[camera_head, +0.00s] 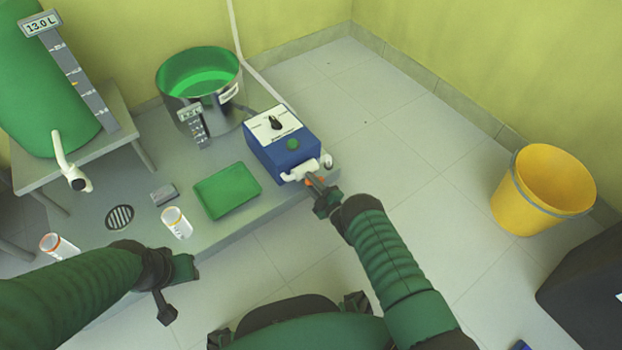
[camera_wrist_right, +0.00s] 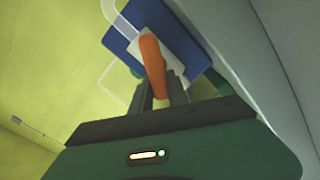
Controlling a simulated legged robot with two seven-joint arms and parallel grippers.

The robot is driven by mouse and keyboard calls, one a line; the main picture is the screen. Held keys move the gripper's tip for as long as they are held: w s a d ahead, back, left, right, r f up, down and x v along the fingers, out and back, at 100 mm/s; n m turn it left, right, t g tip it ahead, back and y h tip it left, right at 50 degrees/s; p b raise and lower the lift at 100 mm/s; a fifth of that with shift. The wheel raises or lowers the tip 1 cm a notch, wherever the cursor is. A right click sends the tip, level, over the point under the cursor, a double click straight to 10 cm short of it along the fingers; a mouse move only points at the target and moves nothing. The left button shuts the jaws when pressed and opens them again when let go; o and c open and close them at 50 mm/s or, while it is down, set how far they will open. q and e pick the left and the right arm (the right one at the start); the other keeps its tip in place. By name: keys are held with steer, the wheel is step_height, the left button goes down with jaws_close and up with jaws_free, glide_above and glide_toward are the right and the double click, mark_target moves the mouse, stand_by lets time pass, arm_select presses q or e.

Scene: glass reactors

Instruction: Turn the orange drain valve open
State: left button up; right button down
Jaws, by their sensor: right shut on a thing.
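The orange drain valve handle (camera_wrist_right: 153,62) shows in the right wrist view between the fingers of my right gripper (camera_wrist_right: 160,90). In the head view only a small orange bit (camera_head: 318,182) shows at the white pipe fitting on the front of the blue box (camera_head: 283,152). My right gripper (camera_head: 318,192) reaches this fitting and is shut on the orange handle. My left gripper (camera_head: 180,290) hangs low at the left, over the floor, away from the valve.
A metal pot (camera_head: 212,112) with green liquid stands behind the box. A green tray (camera_head: 227,190), white cups (camera_head: 176,222), a drain grate (camera_head: 119,217) and a large green tank (camera_head: 45,90) are to the left. A yellow bucket (camera_head: 540,190) stands right. Floor between is clear.

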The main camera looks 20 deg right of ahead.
steer(key=n, duration=0.2)
steer(key=f+n, duration=0.1)
steer(key=shift+s+a+n, duration=0.2)
steer(key=shift+a+n, duration=0.05)
steer(key=shift+n, duration=0.05)
steer(key=shift+f+n, duration=0.2)
steer(key=shift+n, duration=0.55)
steer(key=shift+f+n, duration=0.2)
steer(key=shift+n, duration=0.55)
steer(key=c, duration=1.3)
jaws_free()
steer(key=shift+r, duration=0.1)
